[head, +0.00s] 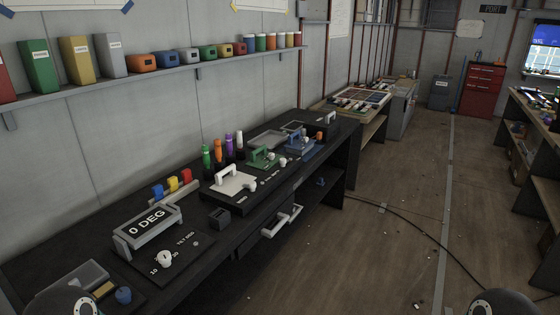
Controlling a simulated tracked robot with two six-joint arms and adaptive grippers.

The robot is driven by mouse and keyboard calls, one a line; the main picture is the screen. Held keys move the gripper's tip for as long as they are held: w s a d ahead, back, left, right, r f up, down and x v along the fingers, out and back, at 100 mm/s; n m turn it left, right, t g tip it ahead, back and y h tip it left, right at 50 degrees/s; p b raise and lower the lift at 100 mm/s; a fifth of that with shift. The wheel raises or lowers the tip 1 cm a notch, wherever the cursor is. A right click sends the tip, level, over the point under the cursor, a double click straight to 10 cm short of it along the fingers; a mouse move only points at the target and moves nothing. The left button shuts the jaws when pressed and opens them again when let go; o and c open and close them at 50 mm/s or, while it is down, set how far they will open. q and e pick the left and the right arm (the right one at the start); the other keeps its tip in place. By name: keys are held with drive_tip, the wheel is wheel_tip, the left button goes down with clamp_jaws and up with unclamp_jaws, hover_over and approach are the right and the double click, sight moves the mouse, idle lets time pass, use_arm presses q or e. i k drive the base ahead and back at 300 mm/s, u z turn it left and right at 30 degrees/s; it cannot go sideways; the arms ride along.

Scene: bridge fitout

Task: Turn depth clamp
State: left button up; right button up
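I cannot tell for sure which part is the depth clamp. On the dark bench (75,240) stands a tilted display (147,227) reading "0 DEG". A white knob (165,259) sits before it on a marked dark plate. A blue knob (124,295) is beside a grey block at the near end. Farther along are a white handled fixture (233,183), a green one (263,157) and a blue one (301,143), with small white knobs beside them. Neither gripper is in view; only rounded dark parts of my arms show at the bottom edge.
Red, yellow and blue blocks (172,183) and several coloured handles (218,151) stand along the wall side. A small dark box (219,218) is near the front edge. A shelf (135,74) overhangs. The floor (390,195) is mostly clear, with a cable.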

sight(282, 161)
drive_tip(key=u, duration=0.3)
drive_tip(key=i, duration=0.15)
drive_tip(key=z, duration=2.15)
drive_tip(key=i, duration=2.65)
drive_tip(key=u, duration=2.4)
